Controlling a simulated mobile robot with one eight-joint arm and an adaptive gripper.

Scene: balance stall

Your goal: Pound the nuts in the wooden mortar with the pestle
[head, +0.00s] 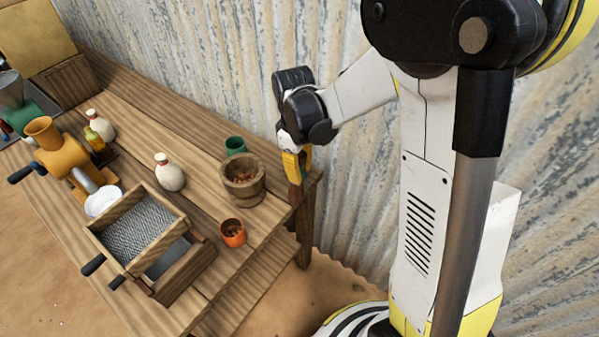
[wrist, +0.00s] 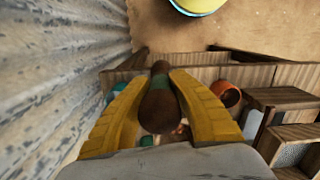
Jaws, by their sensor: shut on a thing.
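The wooden mortar (head: 257,190) stands on the table near its right end, with brown nuts (head: 243,177) inside. My gripper (head: 294,170) is to the right of the mortar in the head view, above the table's right end and apart from the mortar. Its yellow fingers are shut on the brown wooden pestle (wrist: 158,108), which shows between them in the wrist view; its lower part (head: 295,196) hangs below my fingers in the head view. In the wrist view the pestle and gripper hide most of what lies behind them.
A green cup (head: 235,145) stands behind the mortar and an orange cup (head: 233,233) in front. White bottles (head: 170,173), a grater box (head: 143,235) and a yellow grinder (head: 58,150) stand to the left. The corrugated wall (head: 235,60) is close behind.

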